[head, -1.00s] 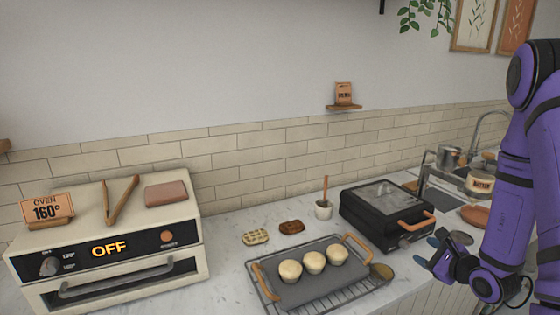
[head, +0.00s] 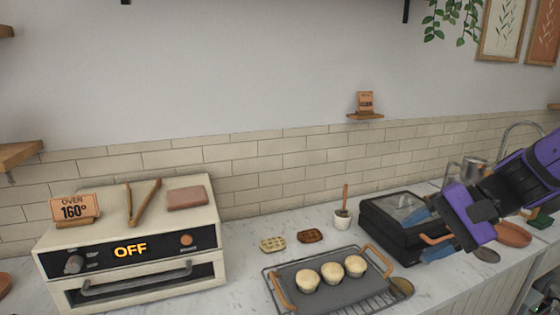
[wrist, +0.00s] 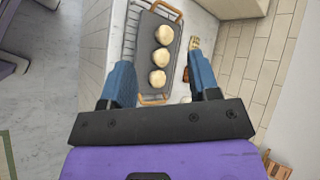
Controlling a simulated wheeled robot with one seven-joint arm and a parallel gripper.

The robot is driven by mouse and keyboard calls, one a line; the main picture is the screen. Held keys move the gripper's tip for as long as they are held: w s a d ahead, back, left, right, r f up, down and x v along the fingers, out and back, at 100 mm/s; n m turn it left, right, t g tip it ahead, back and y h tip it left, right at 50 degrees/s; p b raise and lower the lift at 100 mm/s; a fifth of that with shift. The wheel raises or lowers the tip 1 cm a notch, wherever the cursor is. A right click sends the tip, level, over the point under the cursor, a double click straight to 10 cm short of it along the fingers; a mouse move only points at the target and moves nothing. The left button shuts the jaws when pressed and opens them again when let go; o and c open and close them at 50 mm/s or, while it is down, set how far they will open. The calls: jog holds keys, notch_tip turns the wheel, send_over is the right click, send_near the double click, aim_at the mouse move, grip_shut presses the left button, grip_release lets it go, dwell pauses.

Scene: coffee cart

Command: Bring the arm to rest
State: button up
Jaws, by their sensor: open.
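My purple arm reaches in from the right in the head view. My gripper (head: 428,230) is in front of the black waffle-maker-like appliance (head: 383,238) and hides part of it. In the wrist view my gripper (wrist: 163,82) shows two blue fingers spread wide apart with nothing held between them. Beyond the fingers in that view lies the grey tray with three pale buns (wrist: 160,57). The gripper is above the counter and apart from the tray (head: 320,298).
The cream oven (head: 215,237) stands at the left, its display reading OFF, with tongs (head: 144,203) on top. Two waffles (head: 273,244) lie behind the tray. A white cup (head: 342,219) stands beside the appliance. A brown plate (head: 513,235) lies at the right. The air above the tray is clear.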

jog(key=s+d+r+n+t+h, duration=0.3)
jog(key=s+d+r+n+h, duration=0.3)
jog(key=s+r+n+h, duration=0.1)
jog(key=s+r+h, duration=0.1)
jog(key=s+h, duration=0.1)
jog(key=s, duration=0.1)
jog(key=shift+s+r+t+h, duration=0.25)
jog(key=shift+r+t+h, duration=0.05)
jog(key=shift+r, duration=0.1)
jog(key=shift+c, duration=0.5)
